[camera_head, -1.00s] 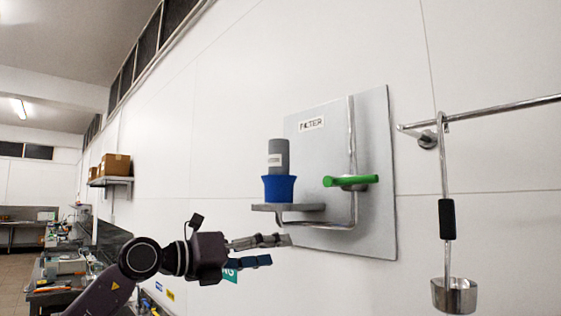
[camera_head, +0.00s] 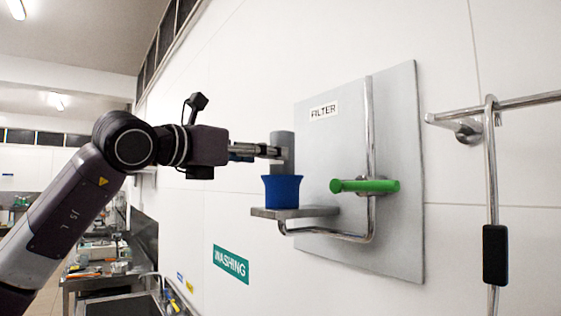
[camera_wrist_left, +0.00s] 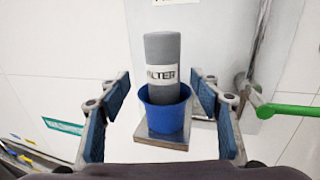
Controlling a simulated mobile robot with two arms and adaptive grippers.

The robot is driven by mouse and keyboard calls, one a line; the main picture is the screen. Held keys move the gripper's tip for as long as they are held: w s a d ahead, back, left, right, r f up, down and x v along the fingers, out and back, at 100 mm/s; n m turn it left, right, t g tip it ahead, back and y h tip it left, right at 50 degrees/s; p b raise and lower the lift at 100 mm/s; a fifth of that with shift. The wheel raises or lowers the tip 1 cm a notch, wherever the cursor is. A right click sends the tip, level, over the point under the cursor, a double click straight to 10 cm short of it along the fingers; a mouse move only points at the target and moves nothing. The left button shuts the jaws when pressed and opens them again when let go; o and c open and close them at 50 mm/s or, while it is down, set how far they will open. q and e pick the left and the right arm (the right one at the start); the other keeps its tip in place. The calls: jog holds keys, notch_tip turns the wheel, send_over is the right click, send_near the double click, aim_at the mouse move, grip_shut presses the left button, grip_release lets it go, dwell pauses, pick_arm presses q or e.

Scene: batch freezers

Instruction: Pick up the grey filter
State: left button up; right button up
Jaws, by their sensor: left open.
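The grey filter (camera_head: 282,150) is an upright cylinder standing in a blue cup (camera_head: 283,192) on a small metal shelf (camera_head: 295,212) by the wall panel. In the left wrist view the filter (camera_wrist_left: 162,58) carries a white label, and its lower end is hidden in the blue cup (camera_wrist_left: 165,108). My left gripper (camera_head: 275,152) is at the height of the filter in the head view. In the wrist view its two blue-padded fingers (camera_wrist_left: 155,108) are open, one on each side of the filter and cup, with gaps on both sides. My right gripper is not in view.
A green handle (camera_head: 365,186) on a metal pipe stands right of the filter. A grey panel (camera_head: 400,225) labelled FILTER is behind. A rail (camera_head: 510,102) with a hanging black-gripped tool (camera_head: 495,255) is at the right. A sink counter (camera_head: 125,281) lies lower left.

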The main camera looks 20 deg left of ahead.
pick_arm(q)
jog(key=p+x, duration=0.3)
jog(key=x, duration=0.2)
jog(key=shift+w+d, duration=0.25)
jog(key=shift+d, duration=0.1)
jog(key=shift+w+d, duration=0.1)
jog(key=c, duration=1.5)
jog(key=shift+r, duration=0.1)
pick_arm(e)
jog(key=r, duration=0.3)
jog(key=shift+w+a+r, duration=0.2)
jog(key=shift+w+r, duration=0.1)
